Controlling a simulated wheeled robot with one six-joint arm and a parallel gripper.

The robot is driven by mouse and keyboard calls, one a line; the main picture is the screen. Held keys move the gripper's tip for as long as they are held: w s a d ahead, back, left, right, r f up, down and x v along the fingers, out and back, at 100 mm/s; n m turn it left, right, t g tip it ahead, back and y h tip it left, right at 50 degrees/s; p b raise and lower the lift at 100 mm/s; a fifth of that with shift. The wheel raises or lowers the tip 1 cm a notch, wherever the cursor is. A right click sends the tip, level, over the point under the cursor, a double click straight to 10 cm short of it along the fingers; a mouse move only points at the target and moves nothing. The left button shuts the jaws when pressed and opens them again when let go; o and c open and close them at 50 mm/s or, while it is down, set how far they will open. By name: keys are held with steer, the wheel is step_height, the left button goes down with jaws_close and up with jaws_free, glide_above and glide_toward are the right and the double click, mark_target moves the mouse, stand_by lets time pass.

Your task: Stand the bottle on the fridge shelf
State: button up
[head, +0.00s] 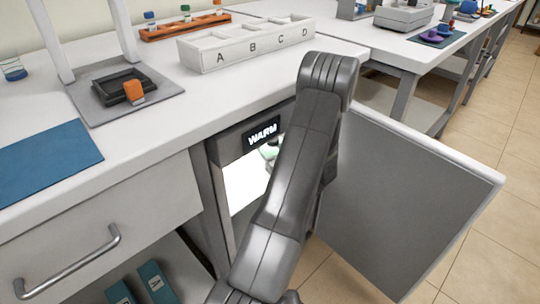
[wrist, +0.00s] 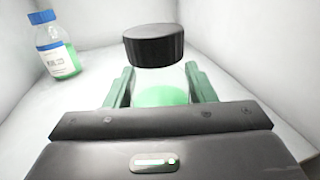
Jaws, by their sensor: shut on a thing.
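In the wrist view, my gripper (wrist: 161,92) is shut on a clear bottle (wrist: 160,76) with a black cap and green liquid. The bottle is upright between the two green fingers, inside the bright white fridge interior. Its base is hidden behind the gripper body, so I cannot tell whether it touches the shelf (wrist: 92,88). In the head view, the fridge (head: 240,185) under the bench is open, with a sign reading WARM. My arm covers much of the opening, and only a small greenish part shows beside it.
A second bottle (wrist: 55,45) with a blue cap, white label and green liquid stands at the left inside the fridge. The open fridge door (head: 410,195) stands to the right of my arm. White walls close in on both sides. The bench top (head: 200,100) is above.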

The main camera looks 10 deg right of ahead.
steer(key=shift+w+a+f+b, duration=0.1)
steer(key=shift+f+b, duration=0.1)
steer(key=shift+f, duration=0.3)
steer(key=shift+w+f+b, duration=0.1)
steer(key=shift+f+b, duration=0.05)
steer(key=shift+f, duration=0.35)
steer(key=shift+r, duration=0.15)
steer(key=o, duration=0.5)
steer(key=shift+f, duration=0.2)
steer(key=o, duration=0.5)
steer(key=shift+r, duration=0.1)
steer(key=shift+s+r, duration=0.1)
steer(key=shift+r, duration=0.05)
steer(key=p+v, duration=0.2)
steer(key=v, duration=1)
